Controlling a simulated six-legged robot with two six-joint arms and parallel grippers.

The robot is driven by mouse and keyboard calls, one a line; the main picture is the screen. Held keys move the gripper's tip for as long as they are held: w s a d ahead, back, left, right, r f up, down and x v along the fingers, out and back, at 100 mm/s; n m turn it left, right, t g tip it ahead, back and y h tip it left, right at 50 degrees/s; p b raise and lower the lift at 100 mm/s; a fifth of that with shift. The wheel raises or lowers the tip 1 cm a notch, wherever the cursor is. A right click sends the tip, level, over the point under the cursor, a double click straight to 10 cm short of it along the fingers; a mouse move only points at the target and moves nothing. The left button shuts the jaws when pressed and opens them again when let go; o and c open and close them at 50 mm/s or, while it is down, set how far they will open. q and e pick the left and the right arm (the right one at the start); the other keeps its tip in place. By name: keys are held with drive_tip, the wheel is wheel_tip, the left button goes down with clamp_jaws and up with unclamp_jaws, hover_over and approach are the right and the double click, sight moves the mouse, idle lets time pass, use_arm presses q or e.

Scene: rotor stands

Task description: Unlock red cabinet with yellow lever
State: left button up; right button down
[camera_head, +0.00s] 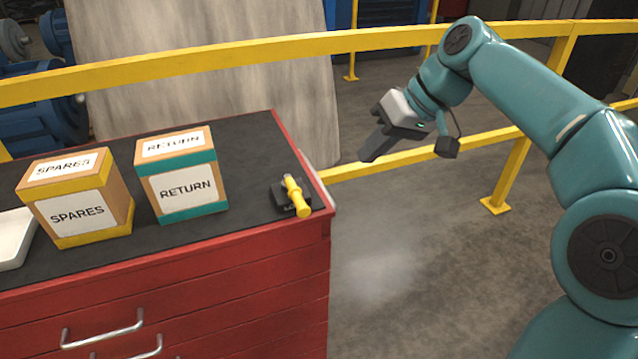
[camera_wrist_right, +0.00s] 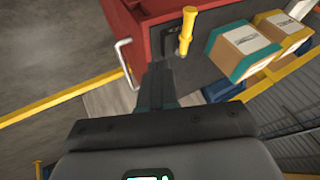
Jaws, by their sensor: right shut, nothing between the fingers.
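The red cabinet (camera_head: 200,300) has a dark top and drawers with metal handles. Its yellow lever (camera_head: 296,195) sits on a small black base (camera_head: 281,196) at the right end of the top. In the right wrist view the yellow lever (camera_wrist_right: 187,30) is ahead of the fingers, near the red cabinet (camera_wrist_right: 148,28). My right gripper (camera_head: 366,157) is shut and empty, in the air to the right of the cabinet and apart from the lever. In its wrist view the fingers (camera_wrist_right: 157,72) show together. My left gripper is not in view.
A yellow-banded SPARES box (camera_head: 78,205) and a teal-banded RETURN box (camera_head: 184,188) stand on the top, left of the lever. A white tray (camera_head: 12,240) is at the left edge. A yellow railing (camera_head: 230,55) runs behind. Open floor (camera_head: 430,270) lies right of the cabinet.

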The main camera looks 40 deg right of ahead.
sight(295, 195)
drive_tip(key=w+a+f, duration=0.5)
drive_tip(key=a+f, duration=0.2)
drive_tip(key=f, duration=0.2)
drive_tip(key=shift+a, duration=0.35)
drive_tip(key=shift+s, duration=0.1)
idle(0.3)
